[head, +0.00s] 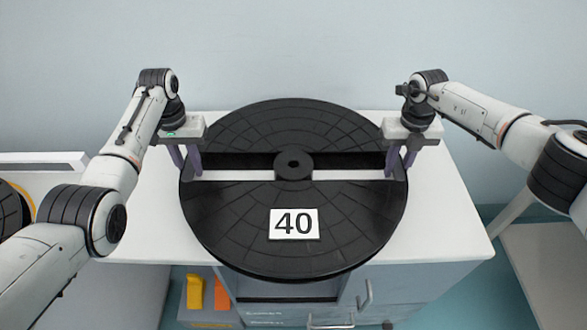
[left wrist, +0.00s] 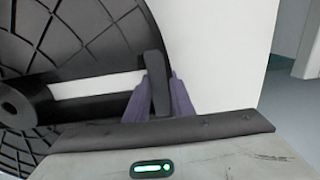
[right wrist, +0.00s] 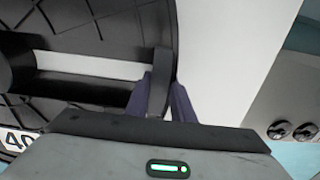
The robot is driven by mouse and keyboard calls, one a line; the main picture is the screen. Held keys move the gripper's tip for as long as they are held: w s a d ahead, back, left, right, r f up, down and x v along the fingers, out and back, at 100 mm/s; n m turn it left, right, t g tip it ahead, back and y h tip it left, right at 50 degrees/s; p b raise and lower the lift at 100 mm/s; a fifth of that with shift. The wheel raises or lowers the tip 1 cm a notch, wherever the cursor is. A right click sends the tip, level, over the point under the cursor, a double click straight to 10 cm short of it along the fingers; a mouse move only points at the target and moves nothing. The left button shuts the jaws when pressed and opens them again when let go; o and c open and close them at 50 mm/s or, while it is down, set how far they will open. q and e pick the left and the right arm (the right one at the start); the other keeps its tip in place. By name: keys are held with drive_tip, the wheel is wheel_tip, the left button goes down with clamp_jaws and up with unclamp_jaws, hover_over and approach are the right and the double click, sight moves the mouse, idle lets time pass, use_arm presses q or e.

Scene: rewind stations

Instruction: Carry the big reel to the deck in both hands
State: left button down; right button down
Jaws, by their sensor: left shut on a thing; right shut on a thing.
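The big reel (head: 293,235) is a black disc with a grooved face, a central hub (head: 293,165), a slot across its middle and a white label reading 40. It is over the white top of a cabinet; I cannot tell whether it touches. My left gripper (head: 185,165) is shut on the reel's rim at the left end of the slot; the reel also shows in the left wrist view (left wrist: 95,35). My right gripper (head: 399,165) is shut on the rim at the right end, and the reel shows in the right wrist view (right wrist: 100,25). No deck can be made out for certain.
The white cabinet top (head: 455,235) has bare room right of the reel. Another black disc (head: 12,210) lies at the far left, partly behind my left arm. A pale wall stands behind.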

use_arm(q)
drive_tip(key=shift+w+r, duration=0.1)
drive_tip(key=shift+r, duration=0.05)
use_arm(e)
drive_tip(key=shift+w+r, duration=0.1)
drive_tip(key=shift+r, duration=0.05)
